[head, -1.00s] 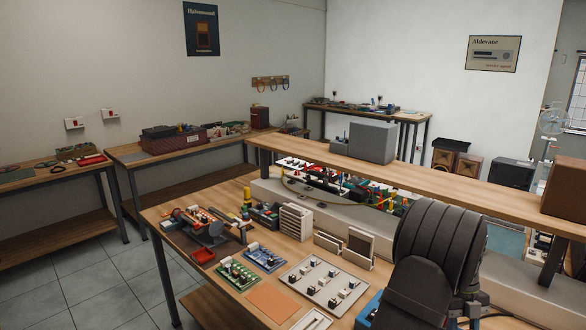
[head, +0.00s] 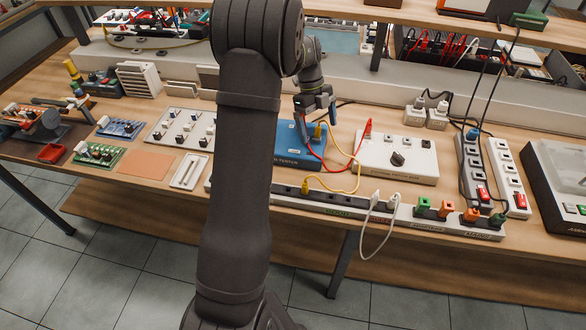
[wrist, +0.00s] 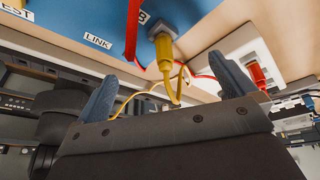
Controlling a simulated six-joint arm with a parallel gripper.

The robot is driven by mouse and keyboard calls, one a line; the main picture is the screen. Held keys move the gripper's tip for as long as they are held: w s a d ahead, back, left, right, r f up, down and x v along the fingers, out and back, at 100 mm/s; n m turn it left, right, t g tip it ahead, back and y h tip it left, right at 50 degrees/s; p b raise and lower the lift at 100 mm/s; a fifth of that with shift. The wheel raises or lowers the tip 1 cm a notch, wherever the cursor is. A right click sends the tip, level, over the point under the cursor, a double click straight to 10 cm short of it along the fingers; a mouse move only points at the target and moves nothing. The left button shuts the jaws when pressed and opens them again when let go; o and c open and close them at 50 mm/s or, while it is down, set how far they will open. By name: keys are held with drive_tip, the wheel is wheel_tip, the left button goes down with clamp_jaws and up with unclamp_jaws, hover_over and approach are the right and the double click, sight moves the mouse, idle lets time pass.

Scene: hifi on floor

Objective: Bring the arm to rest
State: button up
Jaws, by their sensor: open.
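My arm (head: 245,150) reaches up through the middle of the head view and bends over to the bench. My gripper (head: 318,112) points down, just above the blue tester box (head: 288,158). In the wrist view my gripper (wrist: 168,88) is open, its two blue-grey fingers spread apart with nothing held between them. A yellow plug (wrist: 164,52) stands in the blue box's face beyond the fingers, apart from them. Its yellow cable loops down across the gap. A red lead (wrist: 133,28) runs beside it.
A white box (head: 397,158) with a dark knob stands right of the tester. A long socket strip (head: 340,203) with several plugs lies along the front edge. Yellow and red cables loop between these. The shelf (head: 480,22) runs behind the arm. An orange mat (head: 145,165) lies left.

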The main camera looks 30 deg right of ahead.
drive_tip(key=s+a+r+n+t, duration=0.2)
drive_tip(key=s+a+r+n, duration=0.45)
drive_tip(key=n, duration=0.65)
drive_tip(key=s+a+r+n+t, duration=0.2)
drive_tip(key=s+a+r+n, duration=0.5)
drive_tip(key=n, duration=0.5)
drive_tip(key=f, duration=0.9)
drive_tip(key=shift+w+d+f, duration=0.15)
drive_tip(key=shift+w+f, duration=0.05)
drive_tip(key=shift+w, duration=0.2)
wheel_tip(320, 180, up, 10)
